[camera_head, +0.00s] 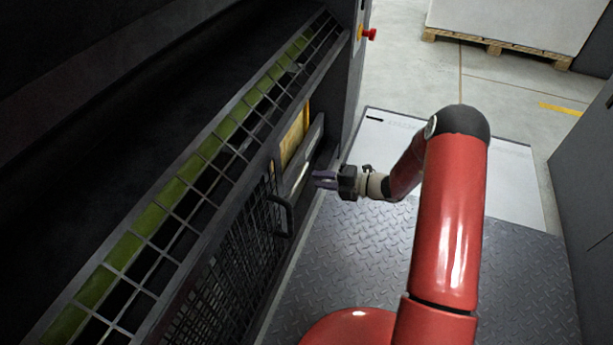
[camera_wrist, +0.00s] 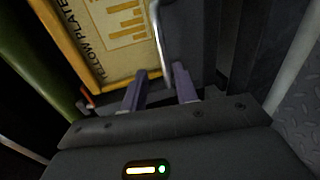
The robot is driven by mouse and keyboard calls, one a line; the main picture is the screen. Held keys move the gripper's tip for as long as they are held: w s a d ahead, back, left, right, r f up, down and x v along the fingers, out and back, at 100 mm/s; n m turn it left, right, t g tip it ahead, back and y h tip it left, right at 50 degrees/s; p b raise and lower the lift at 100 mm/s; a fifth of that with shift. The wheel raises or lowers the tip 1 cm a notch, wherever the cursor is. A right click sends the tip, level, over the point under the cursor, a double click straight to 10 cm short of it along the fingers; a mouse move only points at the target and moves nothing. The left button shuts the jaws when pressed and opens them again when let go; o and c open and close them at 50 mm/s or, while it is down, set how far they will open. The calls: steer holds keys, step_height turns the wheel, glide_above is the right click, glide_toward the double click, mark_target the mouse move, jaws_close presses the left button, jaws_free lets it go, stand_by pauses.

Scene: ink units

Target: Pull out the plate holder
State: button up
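The plate holder's yellow panel (camera_wrist: 122,32) shows in the wrist view, with lettering that reads "YELLOW PLATE" along its left edge. A bent metal handle bar (camera_wrist: 160,40) stands at its right side. In the head view the yellow panel (camera_head: 293,139) sits in an opening in the machine's side, partly hidden by the frame. My gripper (camera_head: 322,179) is just right of this opening. In the wrist view my gripper (camera_wrist: 160,84) has its two purple fingers apart with nothing between them. The handle bar lies beyond the fingertips, seemingly without contact.
A mesh door (camera_head: 235,262) with a black handle (camera_head: 285,214) is left of the opening. A grid (camera_head: 160,212) with green strips runs along the machine. A red knob (camera_head: 370,34) sticks out at the far end. The tread-plate floor (camera_head: 365,245) is clear beside the machine.

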mark_target(300, 176)
steer(key=shift+m, duration=0.3)
steer(key=x, duration=0.5)
steer(key=b+x, duration=0.1)
steer(key=x, duration=0.2)
steer(key=shift+w+d+f, duration=0.2)
steer(key=shift+f, duration=0.1)
jaws_close()
